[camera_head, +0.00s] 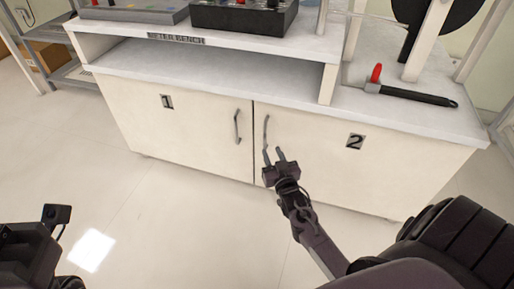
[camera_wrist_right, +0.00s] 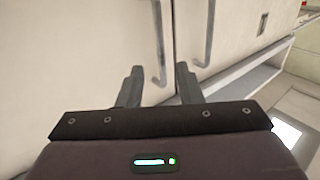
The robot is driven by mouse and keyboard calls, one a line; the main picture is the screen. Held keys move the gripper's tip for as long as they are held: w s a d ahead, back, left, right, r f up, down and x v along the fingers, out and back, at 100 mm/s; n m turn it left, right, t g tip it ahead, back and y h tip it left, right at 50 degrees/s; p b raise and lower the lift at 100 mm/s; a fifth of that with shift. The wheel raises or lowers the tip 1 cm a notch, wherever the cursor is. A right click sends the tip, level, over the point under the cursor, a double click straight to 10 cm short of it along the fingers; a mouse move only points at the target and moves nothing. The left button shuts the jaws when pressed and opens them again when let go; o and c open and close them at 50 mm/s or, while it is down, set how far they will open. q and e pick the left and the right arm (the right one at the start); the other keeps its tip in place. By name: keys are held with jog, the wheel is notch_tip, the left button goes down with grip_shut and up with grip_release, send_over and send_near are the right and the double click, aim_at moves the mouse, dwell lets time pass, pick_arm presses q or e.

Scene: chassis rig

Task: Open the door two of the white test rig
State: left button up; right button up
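Door two (camera_head: 350,165) of the white test rig is the right-hand door, marked by a black "2" label (camera_head: 355,142). It looks shut, level with door one (camera_head: 185,125). Its grey bar handle (camera_head: 266,132) stands upright near the door's left edge. My right gripper (camera_head: 274,153) is open at the lower end of this handle. In the right wrist view the handle (camera_wrist_right: 158,45) shows between the two open fingers (camera_wrist_right: 160,82), with its end near the fingertips. I cannot tell whether the fingers touch it. My left gripper is not clearly visible; dark left-arm parts show at bottom left.
Door one's handle (camera_head: 237,127) is close by, left of the door gap. A hammer-like tool with a red head (camera_head: 376,73) and black handle lies on the worktop. A grey shelf rack (camera_head: 75,72) stands at far left. The floor before the doors is clear.

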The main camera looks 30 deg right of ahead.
aim_at(265, 138)
jog(key=b+x, duration=0.2)
jog(key=x, duration=0.5)
jog(key=shift+w, duration=0.15)
jog(key=shift+c, duration=0.2)
grip_shut()
